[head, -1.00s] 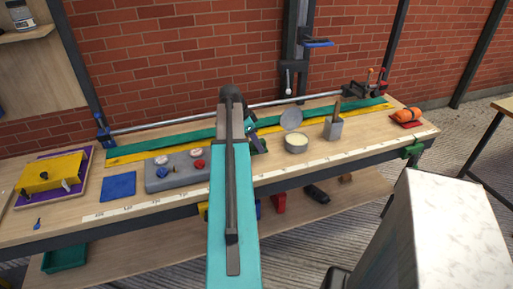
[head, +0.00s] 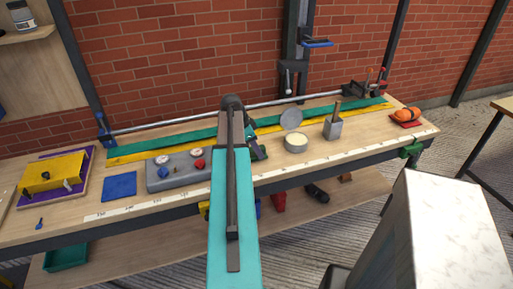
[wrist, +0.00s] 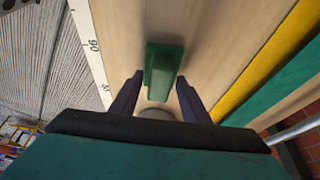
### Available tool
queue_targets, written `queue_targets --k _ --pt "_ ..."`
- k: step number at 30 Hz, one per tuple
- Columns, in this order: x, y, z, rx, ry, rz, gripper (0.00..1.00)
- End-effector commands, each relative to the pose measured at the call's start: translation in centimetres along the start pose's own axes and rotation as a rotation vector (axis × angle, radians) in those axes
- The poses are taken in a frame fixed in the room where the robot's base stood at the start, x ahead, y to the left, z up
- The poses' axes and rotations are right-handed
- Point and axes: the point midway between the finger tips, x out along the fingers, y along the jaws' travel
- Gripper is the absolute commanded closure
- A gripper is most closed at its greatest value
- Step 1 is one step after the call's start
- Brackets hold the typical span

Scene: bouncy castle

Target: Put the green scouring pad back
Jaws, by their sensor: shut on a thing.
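The green scouring pad (wrist: 164,68) is a small green block between the two dark fingers of my gripper (wrist: 158,84) in the wrist view. My gripper is shut on it, over the pale wooden bench top. I cannot tell whether the pad touches the wood.
The workbench (head: 330,155) holds a grey block with knobs (head: 160,178), an empty-looking blue mat (head: 120,186), a yellow box (head: 52,172), an open tin (head: 296,143), a grey holder (head: 333,129) and an orange bundle (head: 406,114). A metal rail runs along the back.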

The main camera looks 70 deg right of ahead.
Motion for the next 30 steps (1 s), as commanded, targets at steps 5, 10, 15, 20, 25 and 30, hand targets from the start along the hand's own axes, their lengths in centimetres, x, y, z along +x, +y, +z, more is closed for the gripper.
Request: queue_targets --k 5,10,15,20,25,30 --pt "0.02 0.0 0.0 0.0 0.0 0.0 0.79" --pt "0.24 0.0 0.09 0.0 0.0 0.0 0.79" --pt "0.27 0.0 0.1 0.0 0.0 0.0 0.39" --pt "0.26 0.01 0.1 0.0 0.0 0.0 0.39" --pt "0.2 0.0 0.07 0.0 0.0 0.0 0.39" --pt "-0.27 -0.01 0.0 0.0 0.0 0.0 0.39"
